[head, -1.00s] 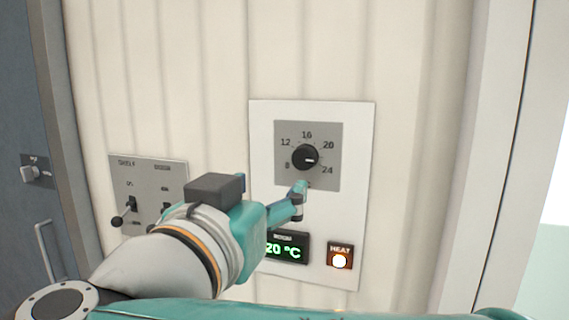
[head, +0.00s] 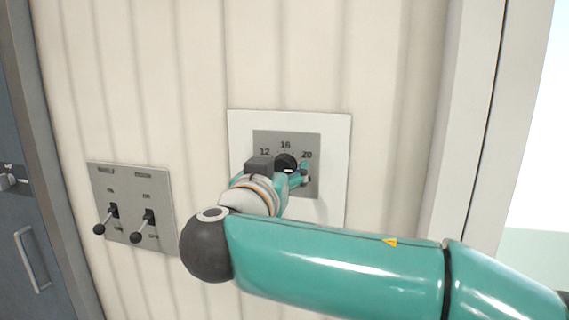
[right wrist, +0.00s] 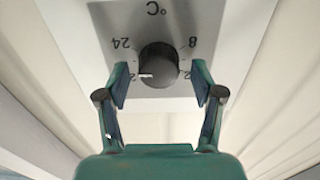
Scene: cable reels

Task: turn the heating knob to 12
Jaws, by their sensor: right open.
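The round black heating knob (head: 286,163) sits on a grey dial plate (head: 310,143) on a white wall panel (head: 338,135). In the head view 12, 16 and 20 are readable; my gripper partly covers the knob. My right gripper (head: 297,178) is at the dial. In the right wrist view its open fingers (right wrist: 160,84) stand either side of the knob, with gaps between them and it. My left gripper is not in view.
A grey switch plate (head: 132,180) with two levers is on the wall to the left. A blue-grey door with a handle (head: 32,258) is at the far left. A pale frame post (head: 462,130) stands to the right. My right arm covers the panel's lower part.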

